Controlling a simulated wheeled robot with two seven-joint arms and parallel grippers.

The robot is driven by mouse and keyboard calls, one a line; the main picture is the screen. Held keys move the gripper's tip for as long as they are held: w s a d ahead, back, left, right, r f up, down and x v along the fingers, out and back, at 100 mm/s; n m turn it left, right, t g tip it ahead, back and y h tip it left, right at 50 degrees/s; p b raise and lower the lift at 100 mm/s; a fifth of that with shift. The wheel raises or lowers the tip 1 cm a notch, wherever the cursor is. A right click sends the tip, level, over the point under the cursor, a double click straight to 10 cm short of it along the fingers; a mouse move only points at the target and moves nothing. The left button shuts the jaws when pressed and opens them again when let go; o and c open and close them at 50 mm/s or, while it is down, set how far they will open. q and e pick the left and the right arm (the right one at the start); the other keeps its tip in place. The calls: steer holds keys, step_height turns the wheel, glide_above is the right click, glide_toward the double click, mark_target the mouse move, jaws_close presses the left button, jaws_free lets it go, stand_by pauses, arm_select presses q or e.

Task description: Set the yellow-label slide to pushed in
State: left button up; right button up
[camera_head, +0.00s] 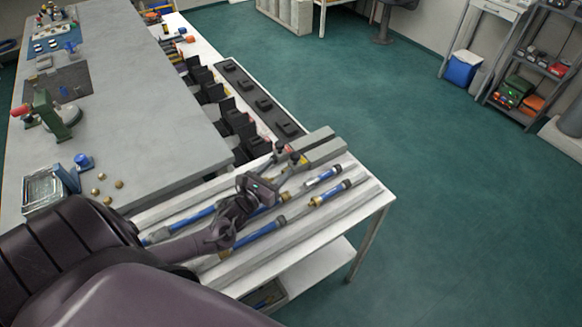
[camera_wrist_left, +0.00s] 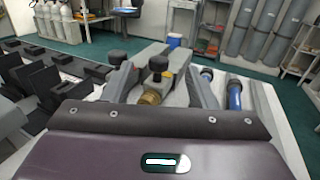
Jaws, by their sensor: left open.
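My left gripper (camera_head: 288,159) reaches over the white bench. In the left wrist view its two grey fingers (camera_wrist_left: 162,78) stand apart, open. Between them shows a black round knob (camera_wrist_left: 158,63) above a brass-coloured stem (camera_wrist_left: 150,97), with a small yellow patch (camera_wrist_left: 169,75) beside it, likely the yellow-label slide. I cannot tell whether the fingers touch it or how far in the slide is. A second black knob (camera_wrist_left: 117,58) stands to the left, behind the left finger. My right gripper is not in view.
Grey blocks (camera_head: 318,140) lie at the bench's far end. Blue tubes with brass fittings (camera_head: 267,229) lie along grey rails on the white bench (camera_head: 374,207). A row of black holders (camera_head: 238,122) lies beyond. The grey table (camera_head: 135,75) stands left; green floor is clear to the right.

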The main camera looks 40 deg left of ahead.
mark_target(292, 159)
arm_select(q)
steer(key=f, duration=0.1)
steer(key=f+b, duration=0.2)
steer(key=shift+w+f, duration=0.35)
steer(key=shift+f, duration=0.05)
steer(key=shift+w+r+b, duration=0.25)
steer(key=shift+w+b, duration=0.05)
steer(key=shift+w, duration=0.2)
steer(key=shift+w+r+b, duration=0.2)
steer(key=shift+w+b, duration=0.05)
steer(key=shift+w, duration=0.25)
steer(key=w+b, duration=0.2)
steer(key=w, duration=0.3)
steer(key=shift+r, duration=0.15)
steer(key=c, duration=0.6)
jaws_close()
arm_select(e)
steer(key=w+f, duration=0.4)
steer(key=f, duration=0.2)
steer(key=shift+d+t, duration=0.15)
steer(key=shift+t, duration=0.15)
